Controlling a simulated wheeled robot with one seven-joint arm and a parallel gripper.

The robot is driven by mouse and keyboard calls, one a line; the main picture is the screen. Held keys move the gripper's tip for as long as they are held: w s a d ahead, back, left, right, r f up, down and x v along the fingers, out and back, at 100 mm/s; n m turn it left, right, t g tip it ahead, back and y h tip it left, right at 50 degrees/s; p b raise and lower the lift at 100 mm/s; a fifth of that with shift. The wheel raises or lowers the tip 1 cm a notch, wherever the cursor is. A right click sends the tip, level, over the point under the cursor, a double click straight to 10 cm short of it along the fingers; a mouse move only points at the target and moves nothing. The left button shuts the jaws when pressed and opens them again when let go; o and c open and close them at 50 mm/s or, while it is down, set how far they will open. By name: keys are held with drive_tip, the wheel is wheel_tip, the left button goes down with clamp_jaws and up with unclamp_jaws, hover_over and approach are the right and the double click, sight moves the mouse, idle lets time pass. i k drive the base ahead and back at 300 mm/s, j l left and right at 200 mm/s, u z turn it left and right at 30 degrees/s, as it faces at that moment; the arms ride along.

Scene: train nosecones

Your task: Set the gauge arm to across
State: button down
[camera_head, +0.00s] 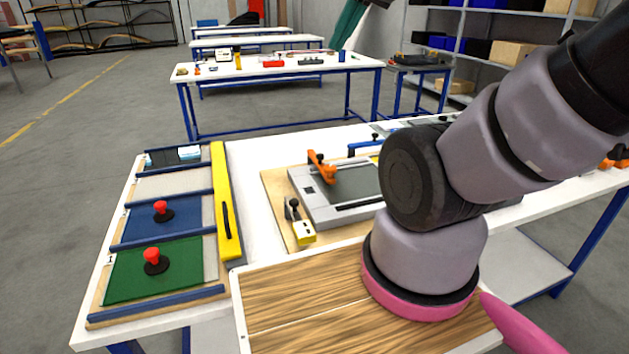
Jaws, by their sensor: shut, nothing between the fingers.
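A grey fixture frame (315,205) with a dark green panel lies on a wooden board on the white table. An orange arm (321,167) with a black knob sits at the frame's back left corner, slanting over its edge. A small grey lever with a black ball knob (294,204) and a yellow block (304,233) stands at the frame's front left. No label shows which of these is the gauge arm. My arm hides the right part of the fixture. My gripper is not in view.
A tray of blue-edged panels stands at left, with red knobs on a green panel (128,275) and a blue panel (145,222). A yellow bar (224,190) lies along its right side. Bare white tabletop (255,158) shows behind the fixture.

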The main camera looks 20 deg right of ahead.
sight(303, 231)
drive_tip(key=k+j, duration=0.15)
drive_tip(key=j, duration=0.25)
drive_tip(key=k+j, duration=0.15)
drive_tip(key=j, duration=0.25)
drive_tip(key=k+j+z, duration=0.1)
drive_tip(key=j, duration=0.3)
drive_tip(key=k, duration=0.1)
